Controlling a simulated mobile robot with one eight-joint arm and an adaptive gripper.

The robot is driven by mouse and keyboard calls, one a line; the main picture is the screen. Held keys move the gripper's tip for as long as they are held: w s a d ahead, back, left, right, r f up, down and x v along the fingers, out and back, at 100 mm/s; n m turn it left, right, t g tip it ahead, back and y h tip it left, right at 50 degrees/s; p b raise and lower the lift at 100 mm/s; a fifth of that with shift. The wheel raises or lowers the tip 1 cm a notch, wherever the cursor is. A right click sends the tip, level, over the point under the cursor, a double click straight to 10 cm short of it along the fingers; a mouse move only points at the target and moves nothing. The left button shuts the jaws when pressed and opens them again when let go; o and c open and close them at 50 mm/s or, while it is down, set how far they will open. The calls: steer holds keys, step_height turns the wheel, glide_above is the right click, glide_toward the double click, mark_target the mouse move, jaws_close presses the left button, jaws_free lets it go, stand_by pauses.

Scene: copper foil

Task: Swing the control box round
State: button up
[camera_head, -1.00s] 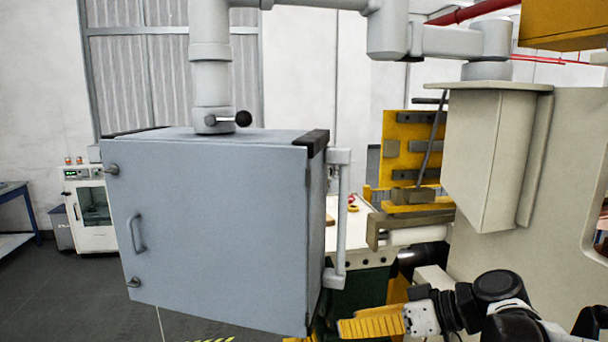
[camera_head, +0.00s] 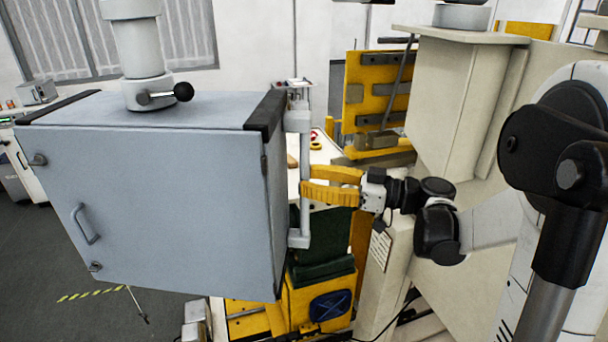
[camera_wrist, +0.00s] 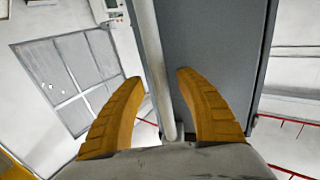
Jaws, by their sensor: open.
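The control box (camera_head: 160,200) is a grey-blue cabinet hanging from a pale column (camera_head: 137,50) at the left of the head view. A vertical light-grey bar handle (camera_head: 305,180) stands off its right side. My gripper (camera_head: 303,182) is open at the handle, at about mid-height, with yellow fingers pointing left. In the wrist view the handle (camera_wrist: 152,60) runs between the two open fingers (camera_wrist: 157,74), nearer the left one. The box side (camera_wrist: 210,50) lies behind the right finger. I cannot tell whether either finger touches the bar.
A black-knobbed clamp lever (camera_head: 165,96) sits on the column above the box. A large beige machine (camera_head: 450,100) with a yellow plate (camera_head: 375,90) stands right of the box. A yellow and green machine base (camera_head: 320,285) is below the handle. Open floor lies at lower left.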

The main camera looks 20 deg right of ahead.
steer(key=shift+x, duration=0.8)
jaws_close()
steer(key=shift+w, duration=0.15)
